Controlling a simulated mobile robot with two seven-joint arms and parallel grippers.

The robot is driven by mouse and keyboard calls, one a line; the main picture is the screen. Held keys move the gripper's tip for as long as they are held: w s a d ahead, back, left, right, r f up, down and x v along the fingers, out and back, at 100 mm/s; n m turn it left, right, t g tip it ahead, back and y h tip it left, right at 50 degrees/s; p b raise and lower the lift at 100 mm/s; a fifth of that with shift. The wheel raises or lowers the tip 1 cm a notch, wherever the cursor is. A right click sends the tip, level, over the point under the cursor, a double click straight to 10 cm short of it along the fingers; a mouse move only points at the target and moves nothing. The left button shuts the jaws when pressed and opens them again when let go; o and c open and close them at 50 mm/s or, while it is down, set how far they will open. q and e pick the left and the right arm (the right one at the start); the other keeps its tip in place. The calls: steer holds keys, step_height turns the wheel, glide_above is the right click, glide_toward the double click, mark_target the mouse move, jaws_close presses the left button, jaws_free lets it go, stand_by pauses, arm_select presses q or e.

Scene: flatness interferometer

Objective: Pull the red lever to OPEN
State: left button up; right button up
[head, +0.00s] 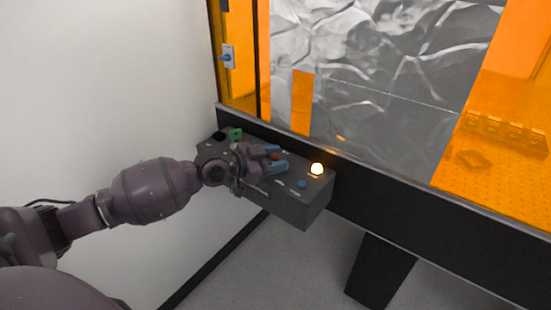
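The red lever (275,156) shows as a small red knob on top of the dark control box (305,213). My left gripper (276,159) is over the box, with its blue-tipped fingers on either side of the red knob. The knob seems to fill most of the gap, but I cannot tell whether the fingers touch it. The lever's shaft and most of its label are hidden by the gripper. My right gripper is not in view.
The box also carries a lit round lamp (317,169), a blue button (301,184) and a green part (236,134). Behind it is a black-framed enclosure (420,203) with orange panels. A white wall (100,90) stands at left. Grey floor (290,270) is clear in front.

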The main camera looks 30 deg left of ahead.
arm_select(q)
steer(key=shift+s+a, duration=0.1)
steer(key=v, duration=1)
steer(key=shift+s, duration=0.25)
steer(key=shift+a, duration=0.1)
stand_by(0.4)
